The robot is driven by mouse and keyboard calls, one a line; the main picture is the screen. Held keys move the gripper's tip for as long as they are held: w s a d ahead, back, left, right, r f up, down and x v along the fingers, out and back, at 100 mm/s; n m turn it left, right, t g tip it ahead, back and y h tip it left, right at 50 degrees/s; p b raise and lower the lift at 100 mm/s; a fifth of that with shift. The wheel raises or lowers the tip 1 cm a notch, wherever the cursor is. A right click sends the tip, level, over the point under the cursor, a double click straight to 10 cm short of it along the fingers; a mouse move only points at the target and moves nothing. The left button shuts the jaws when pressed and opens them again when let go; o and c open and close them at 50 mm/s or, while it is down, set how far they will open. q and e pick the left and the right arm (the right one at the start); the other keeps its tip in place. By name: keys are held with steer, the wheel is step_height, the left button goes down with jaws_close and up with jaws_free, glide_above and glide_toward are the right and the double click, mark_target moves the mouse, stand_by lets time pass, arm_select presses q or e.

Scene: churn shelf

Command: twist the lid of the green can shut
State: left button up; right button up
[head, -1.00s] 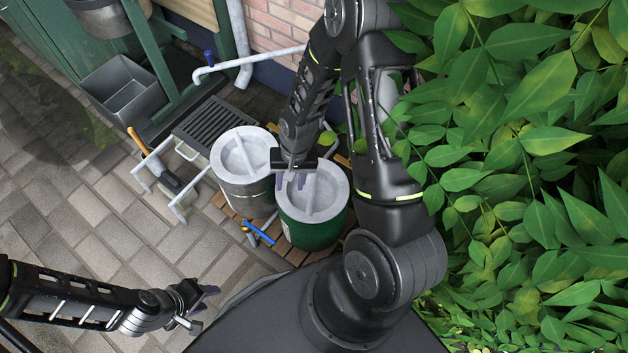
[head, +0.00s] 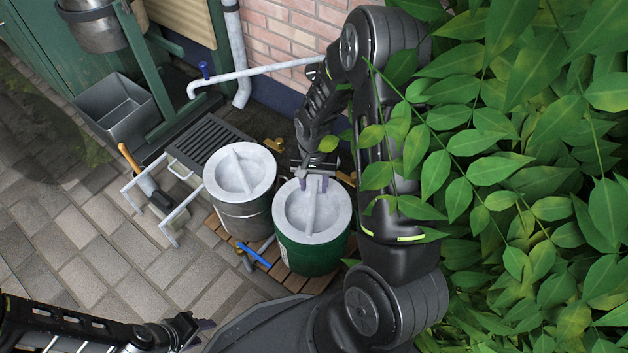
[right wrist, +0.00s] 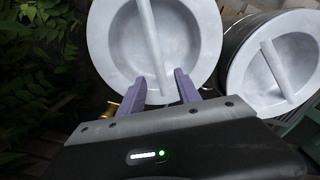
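The green can (head: 300,258) stands on a wooden slatted base, with its pale grey lid (head: 292,213) lying on top. A raised bar (head: 313,215) crosses the lid, running away from me. My right gripper (head: 315,185) is at the far part of this lid, pointing down. In the right wrist view its two purple fingers (right wrist: 163,92) are apart, one on each side of the end of the bar (right wrist: 152,45), with gaps visible. My left gripper (head: 198,334) is low at the left, empty and apart from the cans; its fingers look spread.
A grey metal can (head: 246,220) with a similar lid stands close to the left of the green can. A blue-handled tool (head: 253,254) lies in front. Leaves (head: 500,180) crowd the right side. A pipe (head: 255,73) runs behind.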

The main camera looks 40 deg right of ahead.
mark_target(314, 195)
step_height(314, 195, down, 6)
steer(key=shift+f+b, duration=0.1)
steer(key=shift+b, duration=0.85)
jaws_close()
stand_by(0.8)
